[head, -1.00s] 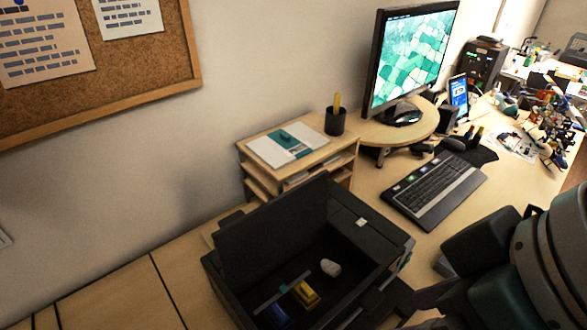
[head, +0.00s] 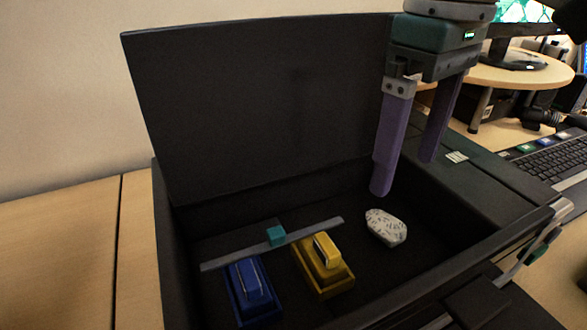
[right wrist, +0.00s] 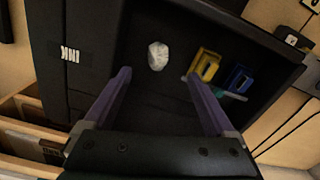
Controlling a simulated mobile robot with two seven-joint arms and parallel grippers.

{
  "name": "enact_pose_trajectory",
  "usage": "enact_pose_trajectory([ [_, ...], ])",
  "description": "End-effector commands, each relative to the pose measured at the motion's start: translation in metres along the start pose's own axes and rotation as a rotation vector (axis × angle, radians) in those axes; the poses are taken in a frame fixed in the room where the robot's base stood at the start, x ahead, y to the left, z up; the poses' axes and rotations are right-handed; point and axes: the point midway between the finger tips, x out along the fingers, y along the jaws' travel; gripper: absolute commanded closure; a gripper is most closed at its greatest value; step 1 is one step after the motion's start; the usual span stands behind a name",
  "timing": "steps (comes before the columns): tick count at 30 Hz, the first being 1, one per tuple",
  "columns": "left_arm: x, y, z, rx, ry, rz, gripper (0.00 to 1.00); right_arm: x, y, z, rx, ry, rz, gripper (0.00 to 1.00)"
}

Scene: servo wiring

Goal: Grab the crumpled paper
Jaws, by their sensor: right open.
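The crumpled paper (head: 386,227) is a small white lump with dark marks. It lies on the floor of an open black box (head: 215,217), to the right of a yellow block. It also shows in the right wrist view (right wrist: 158,55), beyond and between the fingertips. My right gripper (head: 405,178) is open and empty, with its purple fingers pointing down above the box's back right part. It is above the paper and apart from it. In the right wrist view its two fingers (right wrist: 158,72) are spread wide. My left gripper is not in view.
A yellow block (head: 325,268), a blue block (head: 250,290) and a grey bar with a teal slider (head: 277,236) lie left of the paper. The box's raised lid (head: 260,105) stands behind. A keyboard (head: 560,157) and monitor stand at the right.

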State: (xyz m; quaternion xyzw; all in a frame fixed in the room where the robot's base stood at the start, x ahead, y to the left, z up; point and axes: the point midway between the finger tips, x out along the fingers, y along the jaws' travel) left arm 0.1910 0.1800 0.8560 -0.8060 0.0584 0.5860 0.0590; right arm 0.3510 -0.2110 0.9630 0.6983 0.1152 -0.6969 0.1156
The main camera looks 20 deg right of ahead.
Motion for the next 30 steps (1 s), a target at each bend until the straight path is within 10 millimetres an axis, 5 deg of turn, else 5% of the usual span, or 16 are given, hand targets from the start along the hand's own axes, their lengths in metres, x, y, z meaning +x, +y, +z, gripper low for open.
enact_pose_trajectory([
  [21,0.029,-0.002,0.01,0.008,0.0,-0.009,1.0,0.093,0.006,-0.004,0.006,-0.004,0.002,0.1],
  [30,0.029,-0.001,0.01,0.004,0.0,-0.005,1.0,0.099,0.006,-0.004,0.005,-0.002,0.002,0.1],
])
